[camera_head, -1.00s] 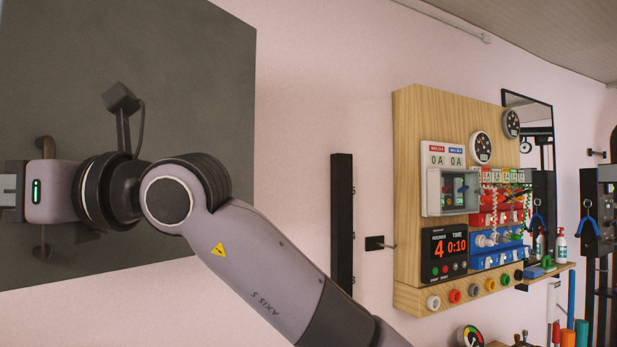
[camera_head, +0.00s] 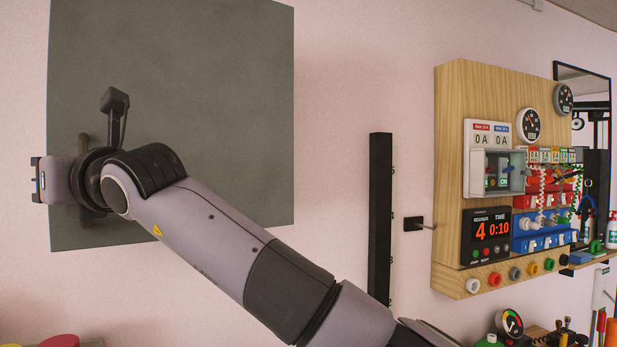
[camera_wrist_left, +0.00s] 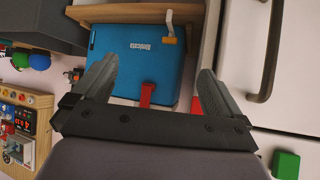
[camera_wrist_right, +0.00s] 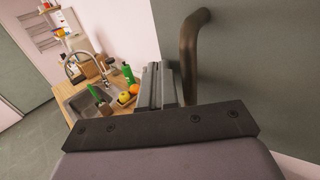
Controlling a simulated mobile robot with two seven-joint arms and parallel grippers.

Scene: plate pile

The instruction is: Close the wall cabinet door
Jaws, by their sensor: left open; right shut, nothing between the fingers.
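The wall cabinet door (camera_head: 205,80) is a dark grey-green panel in the head view, with a brown bar handle (camera_head: 84,150) near its lower left, partly hidden by my right arm. My right gripper (camera_head: 38,181) is in front of the door's left edge, beside the handle. In the right wrist view the door (camera_wrist_right: 265,50) fills the right side. Its handle (camera_wrist_right: 189,60) stands just right of my shut, empty fingers (camera_wrist_right: 160,85). I cannot tell whether the door is fully shut. My left gripper (camera_wrist_left: 155,85) is open, seen only in its wrist view.
A wooden instrument board (camera_head: 455,160) and a black wall bar (camera_head: 380,215) are to the right. The right wrist view shows a sink (camera_wrist_right: 90,100) with bottles and fruit. Near my left gripper are a blue case (camera_wrist_left: 135,50) and a white front with a dark handle (camera_wrist_left: 268,60).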

